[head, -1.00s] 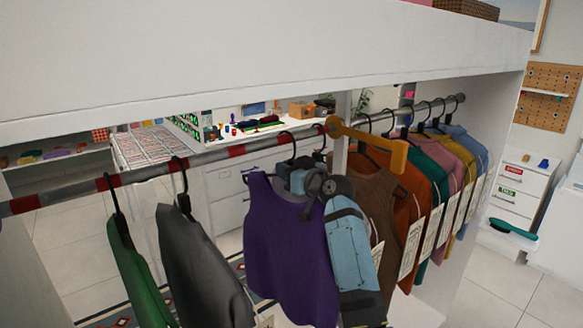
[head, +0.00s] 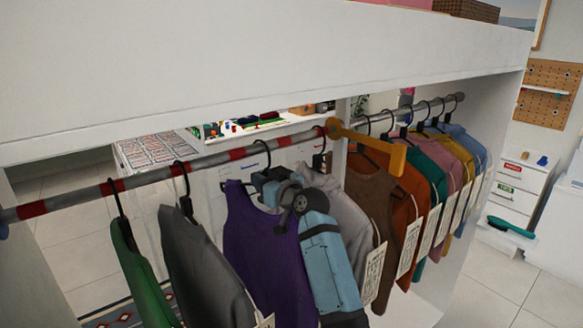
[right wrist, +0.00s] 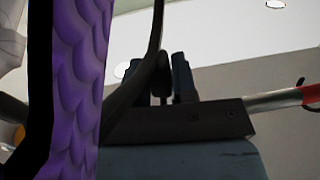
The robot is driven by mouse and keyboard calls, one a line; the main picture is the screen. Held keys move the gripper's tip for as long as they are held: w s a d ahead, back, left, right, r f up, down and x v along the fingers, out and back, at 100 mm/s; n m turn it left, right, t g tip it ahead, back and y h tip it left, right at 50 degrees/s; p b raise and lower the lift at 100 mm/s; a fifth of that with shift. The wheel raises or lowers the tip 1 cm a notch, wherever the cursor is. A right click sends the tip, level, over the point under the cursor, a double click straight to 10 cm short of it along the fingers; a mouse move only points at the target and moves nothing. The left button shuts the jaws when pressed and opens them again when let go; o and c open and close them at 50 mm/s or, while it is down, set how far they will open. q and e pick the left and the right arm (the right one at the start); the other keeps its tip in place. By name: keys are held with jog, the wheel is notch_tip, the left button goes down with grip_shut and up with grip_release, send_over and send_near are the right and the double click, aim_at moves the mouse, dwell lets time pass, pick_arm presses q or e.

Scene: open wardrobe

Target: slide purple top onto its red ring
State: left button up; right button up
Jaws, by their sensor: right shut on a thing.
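The purple top (head: 262,250) hangs on a black hanger from the rail in the head view. Its hook (head: 267,152) is at the rail, just right of a red ring (head: 238,154); I cannot tell whether they touch. My right gripper (head: 268,184) is shut on the purple top's hanger below the hook. In the right wrist view, the gripper (right wrist: 168,80) has the dark hanger between its fingers, with purple cloth (right wrist: 75,90) close on the left. A red ring (right wrist: 311,93) shows on the rail at the right. My left gripper is not in view.
Green (head: 140,275) and dark grey (head: 205,265) tops hang left of the purple one. A light grey top (head: 345,215) hangs close on the right, partly behind my arm. A yellow-orange bar (head: 370,145) separates it from several tagged tops.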

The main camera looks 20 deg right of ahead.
jog(key=s+a+p, duration=0.2)
jog(key=a, duration=0.4)
jog(key=o, duration=0.9)
jog(key=shift+s+a, duration=0.15)
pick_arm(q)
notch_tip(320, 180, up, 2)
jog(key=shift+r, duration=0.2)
pick_arm(e)
jog(key=shift+f, duration=0.2)
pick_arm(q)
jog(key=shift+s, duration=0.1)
